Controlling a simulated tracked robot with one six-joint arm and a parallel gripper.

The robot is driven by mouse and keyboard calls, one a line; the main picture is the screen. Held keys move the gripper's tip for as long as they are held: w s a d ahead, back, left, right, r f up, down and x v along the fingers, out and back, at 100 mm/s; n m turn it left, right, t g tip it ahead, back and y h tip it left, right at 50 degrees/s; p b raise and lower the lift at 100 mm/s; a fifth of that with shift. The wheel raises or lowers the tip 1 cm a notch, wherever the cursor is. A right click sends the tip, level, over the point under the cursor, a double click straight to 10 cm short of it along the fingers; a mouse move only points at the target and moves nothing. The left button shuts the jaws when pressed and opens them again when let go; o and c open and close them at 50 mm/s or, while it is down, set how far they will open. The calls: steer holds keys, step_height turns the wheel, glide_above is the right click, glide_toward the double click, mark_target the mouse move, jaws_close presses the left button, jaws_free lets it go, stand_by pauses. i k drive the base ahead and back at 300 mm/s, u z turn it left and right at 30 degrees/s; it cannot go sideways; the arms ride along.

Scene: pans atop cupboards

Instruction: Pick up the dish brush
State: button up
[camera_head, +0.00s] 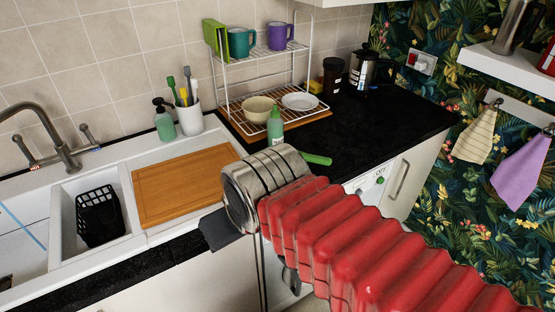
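A white cup (189,118) on the sink's back ledge holds several upright brushes (186,88) with green, yellow and grey parts. A bright green handle-like piece (318,159) shows on the black counter just beyond my wrist, its other end hidden by my arm. I cannot tell for sure which of these is the dish brush. My gripper (221,232) is mostly hidden behind its metal wrist. A dark grey part of it sticks out at the lower left, over the counter's front edge, apart from the cup. Its fingers' opening and any hold are not visible.
A green soap bottle (164,121) stands beside the cup. A wooden board (180,184) lies by the sink, with a black basket (99,215) in the basin. A wire rack (268,80) holds mugs and dishes; a green bottle (275,127) stands before it.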

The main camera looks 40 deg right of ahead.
mark_target(327, 161)
steer(key=u, duration=1.3)
steer(key=k, duration=1.1)
steer(key=z, duration=0.8)
steer(key=i, duration=1)
